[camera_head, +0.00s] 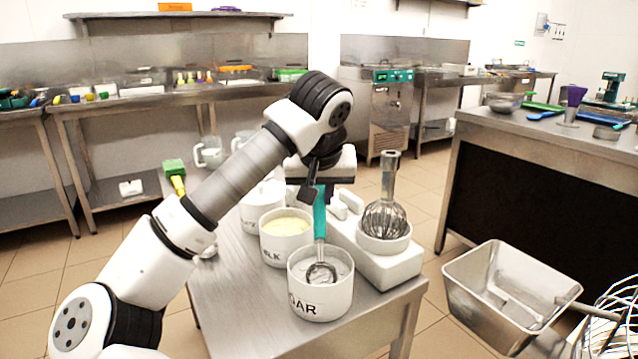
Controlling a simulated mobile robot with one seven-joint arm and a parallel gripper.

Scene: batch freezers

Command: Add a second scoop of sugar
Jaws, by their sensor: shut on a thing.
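A white tub lettered "GAR" (338,302), its first letters cut off from view, stands near the front of the steel table and holds white sugar (342,266). My gripper (314,190) is above and behind this tub. It is shut on the teal handle of a scoop (320,222), which hangs down almost upright. The scoop's metal head is inside the tub, at the sugar's surface. I cannot tell how deep it sits or how much sugar it carries. My arm crosses the view from lower left and hides part of the table.
A tub lettered "LK" (284,251) with pale yellow contents stands just behind the sugar. A white appliance (392,268) with a bowl and upright whisk (386,215) stands close on the right. A steel bin (470,285) and wire whisk (615,318) are at lower right.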

